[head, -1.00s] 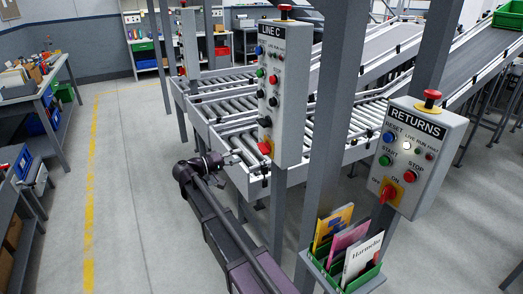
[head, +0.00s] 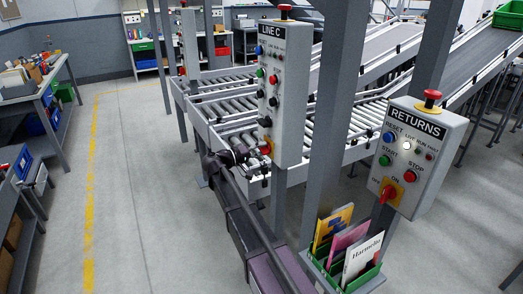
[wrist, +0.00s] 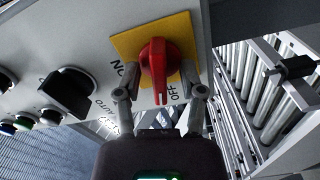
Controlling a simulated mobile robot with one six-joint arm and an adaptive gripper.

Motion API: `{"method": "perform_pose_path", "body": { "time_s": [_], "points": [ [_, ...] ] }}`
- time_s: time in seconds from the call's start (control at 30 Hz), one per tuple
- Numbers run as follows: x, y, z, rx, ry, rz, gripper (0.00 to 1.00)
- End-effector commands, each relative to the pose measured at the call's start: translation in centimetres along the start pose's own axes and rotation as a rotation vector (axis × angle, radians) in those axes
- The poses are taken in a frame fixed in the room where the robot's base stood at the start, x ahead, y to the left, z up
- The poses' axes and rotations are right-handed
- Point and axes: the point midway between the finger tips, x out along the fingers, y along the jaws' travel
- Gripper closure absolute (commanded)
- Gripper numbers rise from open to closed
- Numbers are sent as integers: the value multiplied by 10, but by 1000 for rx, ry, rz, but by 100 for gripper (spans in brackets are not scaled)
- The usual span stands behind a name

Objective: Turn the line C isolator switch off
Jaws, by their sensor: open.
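The line C panel (head: 285,95) is a grey box on a post, with a red rotary isolator switch (head: 267,149) at its bottom. In the wrist view the red switch handle (wrist: 158,68) sits on a yellow plate (wrist: 126,45) with ON to its left and OFF at lower right. The handle's narrow end points down the picture, close beside the OFF lettering. My gripper (wrist: 160,93) is open, with one finger on each side of the handle's lower end. I cannot tell whether either finger touches it. In the head view my gripper (head: 261,152) is at the switch and partly covers it.
A black knob (wrist: 67,92) sits beside the switch on the same panel. The similar RETURNS panel (head: 418,155) stands to the right, above a green rack of books (head: 345,268). Roller conveyors (head: 235,105) lie behind the panel. The floor at left is clear.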

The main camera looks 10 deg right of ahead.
Motion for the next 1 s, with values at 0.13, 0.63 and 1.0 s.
{"method": "perform_pose_path", "body": {
  "time_s": [0.13,0.63,1.0],
  "points": [
    [0,0,0,0,0,0,49],
    [0,0,0,-12,0,0,100],
    [0,0,0,-212,-1,-1,100]
  ]
}}
